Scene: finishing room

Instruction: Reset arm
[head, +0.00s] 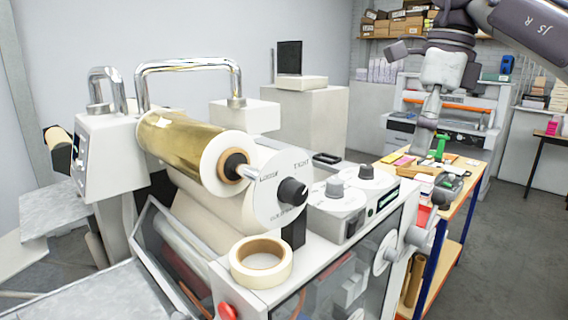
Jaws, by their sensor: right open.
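My right arm comes in from the top right. Its gripper (430,108) hangs in the air above the far end of the wood-edged workbench (464,210), apart from the things on it. It is open, and I see nothing held in it. The fingertips are small and hard to make out against the machine behind. My left gripper is not in view.
A laminating machine with a gold foil roll (185,143), control knobs (293,191) and a tape roll (261,262) fills the foreground. Shelved boxes (405,22) are at the back. Floor at right is clear.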

